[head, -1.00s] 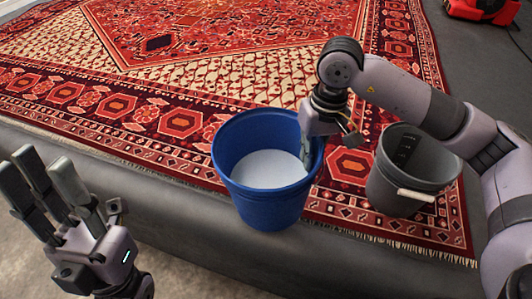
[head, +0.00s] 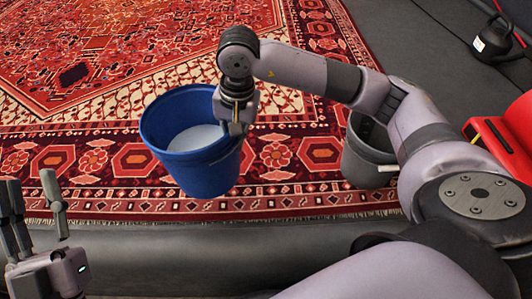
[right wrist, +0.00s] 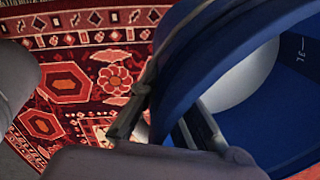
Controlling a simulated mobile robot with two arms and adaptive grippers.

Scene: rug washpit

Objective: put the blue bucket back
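The blue bucket (head: 195,180) has pale liquid or a pale bottom inside and is upright or slightly tilted over the patterned rug. My right gripper (head: 236,127) is shut on the bucket's right rim. In the right wrist view the blue bucket (right wrist: 178,75) fills the right side, with one finger outside the rim and one inside. I cannot tell for sure whether its bottom touches the rug. My left gripper (head: 33,205) is empty at the lower left, its fingers spread apart, clear of the bucket.
The red rug (head: 110,160) covers most of the floor ahead. A grey bucket (head: 362,165) stands on it to the right, partly behind my right arm. A dark curb (head: 180,240) runs along the front. A black object (head: 492,42) and a red machine (head: 515,130) are at the right.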

